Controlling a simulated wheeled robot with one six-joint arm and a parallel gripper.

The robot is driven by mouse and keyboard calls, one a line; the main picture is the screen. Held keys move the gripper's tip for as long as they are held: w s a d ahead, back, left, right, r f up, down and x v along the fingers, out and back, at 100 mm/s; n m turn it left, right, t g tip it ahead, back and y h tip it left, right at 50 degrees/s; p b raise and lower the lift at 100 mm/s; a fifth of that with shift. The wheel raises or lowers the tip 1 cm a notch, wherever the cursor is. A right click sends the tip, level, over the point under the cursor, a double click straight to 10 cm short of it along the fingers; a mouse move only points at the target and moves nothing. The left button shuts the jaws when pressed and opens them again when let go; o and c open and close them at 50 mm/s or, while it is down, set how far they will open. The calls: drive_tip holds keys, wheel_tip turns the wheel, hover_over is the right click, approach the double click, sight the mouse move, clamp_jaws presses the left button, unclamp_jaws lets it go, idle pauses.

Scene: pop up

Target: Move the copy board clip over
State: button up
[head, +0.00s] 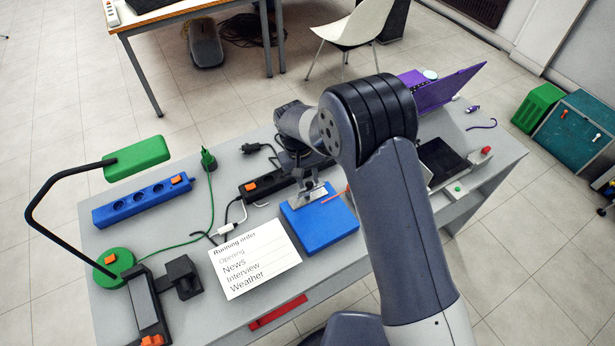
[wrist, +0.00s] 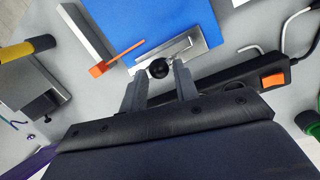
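The copy board is a blue slab (head: 325,222) on the grey desk; it also shows in the wrist view (wrist: 150,18). Its metal clip (head: 311,194) lies along the board's far edge and shows in the wrist view (wrist: 185,48) with a round black knob (wrist: 158,69). My gripper (head: 304,180) is over the clip end of the board. In the wrist view its two fingers (wrist: 160,72) are apart, with the knob between or just beyond their tips. I cannot tell whether either finger touches it. A white "Running order" sheet (head: 255,262) lies left of the board.
A black power strip (head: 268,184) lies close behind the board. An orange rod (wrist: 125,52) reaches over the board from a grey bar (wrist: 86,32). A blue power strip (head: 142,200), green lamp (head: 137,158) and black stand (head: 183,276) are left; a purple laptop (head: 450,88) is right.

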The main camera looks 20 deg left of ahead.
drive_tip(key=shift+o, duration=1.3)
drive_tip(key=shift+r, duration=0.15)
wheel_tip(320, 180, up, 10)
drive_tip(key=a+b, duration=0.2)
drive_tip(key=shift+r, duration=0.25)
drive_tip(key=f, duration=0.3)
drive_tip(key=d+f+p, duration=0.1)
drive_tip(key=f, duration=0.3)
drive_tip(key=d+f+p, duration=0.1)
drive_tip(key=f, duration=0.3)
drive_tip(key=shift+s+d+r, duration=0.1)
